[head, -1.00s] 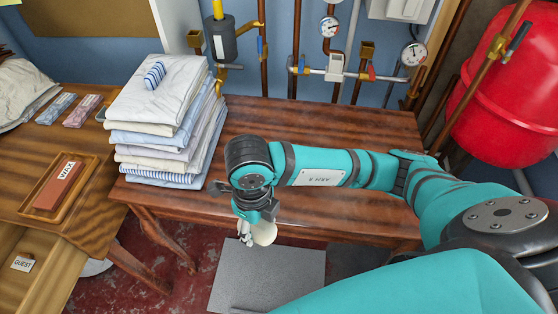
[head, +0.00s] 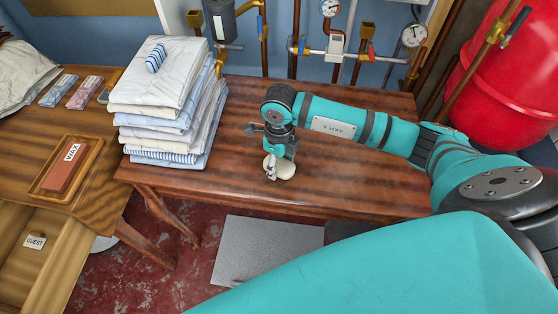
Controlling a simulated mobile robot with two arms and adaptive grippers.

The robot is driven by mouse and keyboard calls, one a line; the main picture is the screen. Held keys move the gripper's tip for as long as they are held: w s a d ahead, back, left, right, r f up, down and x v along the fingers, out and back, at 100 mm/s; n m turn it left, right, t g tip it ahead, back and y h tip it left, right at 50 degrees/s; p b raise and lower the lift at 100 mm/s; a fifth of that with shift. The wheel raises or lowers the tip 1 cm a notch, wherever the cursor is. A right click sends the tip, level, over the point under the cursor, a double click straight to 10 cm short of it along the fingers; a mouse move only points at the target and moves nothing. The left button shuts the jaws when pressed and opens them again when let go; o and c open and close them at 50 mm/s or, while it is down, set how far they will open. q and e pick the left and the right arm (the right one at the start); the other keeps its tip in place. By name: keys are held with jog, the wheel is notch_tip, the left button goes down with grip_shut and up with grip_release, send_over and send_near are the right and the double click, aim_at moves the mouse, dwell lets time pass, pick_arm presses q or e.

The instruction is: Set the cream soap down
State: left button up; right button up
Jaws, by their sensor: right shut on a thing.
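The cream soap (head: 285,169) is a pale rounded piece at the tips of my right gripper (head: 272,170). My right gripper is shut on it, over the front part of the dark wooden table (head: 340,187), to the right of the folded linen stack. The soap is low over the tabletop; I cannot tell whether it touches the wood. The gripper fingers hide part of the soap. My left gripper is not in the head view.
A tall stack of folded linen (head: 165,125) with a striped item (head: 156,57) on top stands at the table's left. A wax block lies in a wooden tray (head: 92,179) on the left desk. An open drawer (head: 60,235) is below. Table right of the gripper is clear.

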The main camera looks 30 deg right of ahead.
aim_at(279, 163)
jog(key=shift+f, duration=0.1)
jog(key=shift+f, duration=0.15)
jog(key=o, duration=1.2)
notch_tip(279, 163, up, 12)
jog(key=b, duration=0.1)
jog(key=shift+r, duration=0.2)
